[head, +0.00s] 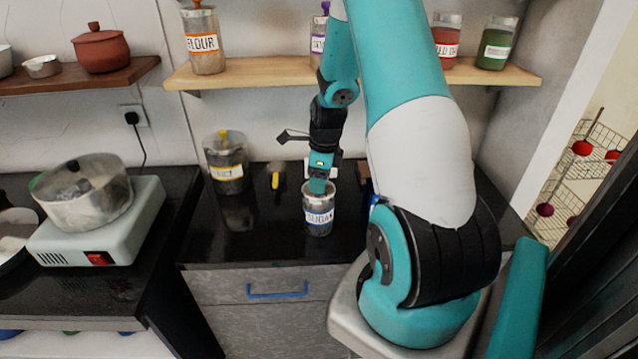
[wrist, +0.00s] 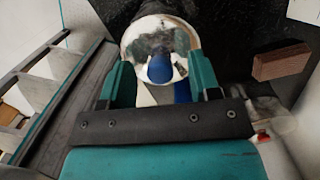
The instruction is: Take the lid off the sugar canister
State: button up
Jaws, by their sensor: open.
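The sugar canister (head: 319,222) is a clear jar with a blue-and-white label, upright on the black counter. In the wrist view its round top fills the upper middle, with the lid (wrist: 140,42) shiny and a blue knob (wrist: 159,69) near its centre. My gripper (head: 319,187) points down over the canister and hides most of its top in the head view. In the wrist view my gripper (wrist: 162,78) is open, one teal finger on each side of the blue knob, with gaps between. I cannot tell how far the fingertips are above the lid.
A canister with a yellow knob (head: 226,172) and a yellow-handled tool (head: 275,181) are left of the sugar canister. A shelf (head: 270,73) with jars, including flour (head: 205,45), runs above. A brown block (wrist: 282,62) lies to the right in the wrist view.

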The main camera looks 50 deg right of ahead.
jog(key=shift+f, duration=0.45)
jog(key=c, duration=1)
jog(key=shift+r, duration=0.15)
